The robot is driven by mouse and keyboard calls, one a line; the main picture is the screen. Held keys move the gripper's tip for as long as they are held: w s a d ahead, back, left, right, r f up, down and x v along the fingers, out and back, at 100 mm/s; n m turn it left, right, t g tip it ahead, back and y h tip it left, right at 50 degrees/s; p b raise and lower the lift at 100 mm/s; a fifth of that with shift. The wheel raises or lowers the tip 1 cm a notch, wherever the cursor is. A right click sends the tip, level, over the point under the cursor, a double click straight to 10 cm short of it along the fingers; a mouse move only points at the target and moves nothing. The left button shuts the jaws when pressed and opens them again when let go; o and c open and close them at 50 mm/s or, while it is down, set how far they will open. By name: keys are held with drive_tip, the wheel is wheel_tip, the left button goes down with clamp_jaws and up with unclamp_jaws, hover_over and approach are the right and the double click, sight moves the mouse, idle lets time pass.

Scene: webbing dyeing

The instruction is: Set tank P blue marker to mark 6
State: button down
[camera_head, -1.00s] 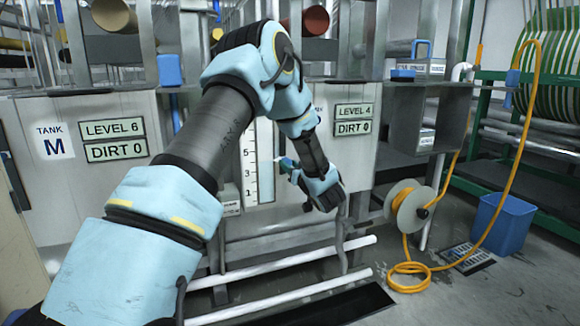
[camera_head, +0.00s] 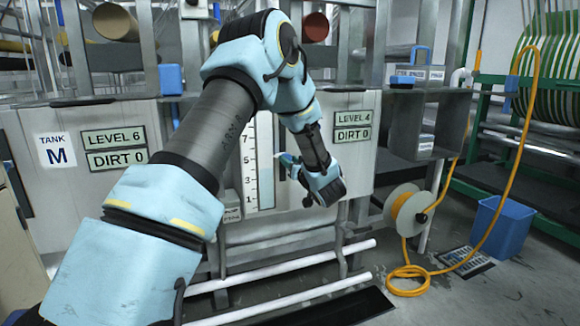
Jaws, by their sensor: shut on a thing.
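The level scale (camera_head: 264,185) is an upright white strip with numbered marks on the front of the tank at centre, just right of my forearm. My gripper (camera_head: 283,160) is beside the scale's right edge, pointing left at it. It is small and partly seen, shut on what looks like the blue marker (camera_head: 279,156), of which only a little shows. The marker is roughly level with mark 5; its exact mark is hard to read. The display plate (camera_head: 354,118) to its right reads LEVEL 4. The tank's letter label is not visible.
Tank M (camera_head: 56,151) on the left reads LEVEL 6. A grey box shelf (camera_head: 417,119) juts out to the right. A hose reel (camera_head: 402,213) with orange hose and a blue bin (camera_head: 500,224) stand at right. White pipes (camera_head: 290,268) run low in front.

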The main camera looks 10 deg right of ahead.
wheel_tip(320, 180, up, 3)
drive_tip(key=shift+p, duration=0.4)
drive_tip(key=c, duration=0.5)
unclamp_jaws()
drive_tip(key=shift+s, duration=0.1)
drive_tip(key=s+d, duration=0.2)
drive_tip(key=s, duration=0.8)
drive_tip(key=shift+s+b, duration=0.25)
drive_tip(key=shift+b, duration=0.05)
